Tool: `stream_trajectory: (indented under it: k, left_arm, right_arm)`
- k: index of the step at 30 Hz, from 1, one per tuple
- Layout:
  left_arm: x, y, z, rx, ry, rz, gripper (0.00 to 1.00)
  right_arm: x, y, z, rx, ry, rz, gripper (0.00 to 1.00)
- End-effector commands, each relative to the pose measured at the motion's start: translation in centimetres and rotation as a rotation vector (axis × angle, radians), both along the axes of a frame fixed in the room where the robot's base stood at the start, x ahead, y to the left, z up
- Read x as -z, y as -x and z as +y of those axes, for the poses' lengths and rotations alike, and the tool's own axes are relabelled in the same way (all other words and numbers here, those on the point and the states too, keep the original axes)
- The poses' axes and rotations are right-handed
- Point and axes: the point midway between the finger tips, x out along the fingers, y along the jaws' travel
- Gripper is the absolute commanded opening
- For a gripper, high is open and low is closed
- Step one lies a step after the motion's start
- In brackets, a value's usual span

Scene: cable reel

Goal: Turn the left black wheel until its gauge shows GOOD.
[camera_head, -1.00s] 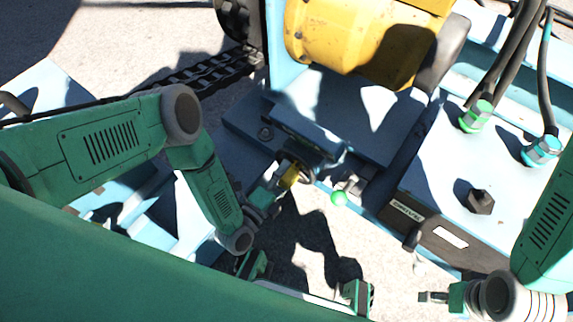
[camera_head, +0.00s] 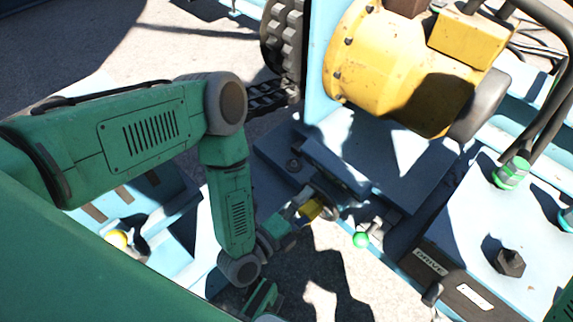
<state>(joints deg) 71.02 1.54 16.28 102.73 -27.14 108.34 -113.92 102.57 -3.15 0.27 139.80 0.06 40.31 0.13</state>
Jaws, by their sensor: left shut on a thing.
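My left gripper (camera_head: 308,209) reaches in from the left, its arm bent down over the machine's front edge. It is shut on what looks like the left black wheel (camera_head: 331,211), a small dark part below the light-blue housing; the gripper and shadow hide most of it. A small yellow patch shows at the gripper's jaws. No gauge face can be read, so I cannot tell whether it shows GOOD. My right gripper is out of view; only a bit of green arm shows at the lower right edge.
A yellow motor drum (camera_head: 385,65) is above. A light-blue box marked DRIVE (camera_head: 431,262) with a black knob (camera_head: 510,262) is at right. A black chain (camera_head: 272,97) runs behind my arm.

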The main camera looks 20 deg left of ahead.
Motion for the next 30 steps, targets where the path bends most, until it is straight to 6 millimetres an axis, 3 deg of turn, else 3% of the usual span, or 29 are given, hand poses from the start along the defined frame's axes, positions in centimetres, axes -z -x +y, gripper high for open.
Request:
stream_trajectory:
  k: [4, 25, 30]
  left_arm:
    - [-0.6, -0.2, -0.1, 0.0, 0.014, -0.02, 0.65]
    - [-0.1, 4.9, 1.9, -0.001, 0.005, -0.003, 0.65]
    - [-0.2, 5.7, 2.2, -0.002, 0.006, -0.002, 0.65]
  right_arm:
    - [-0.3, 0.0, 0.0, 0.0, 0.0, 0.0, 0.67]
    - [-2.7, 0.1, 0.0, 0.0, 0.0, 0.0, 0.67]
    - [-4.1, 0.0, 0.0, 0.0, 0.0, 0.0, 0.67]
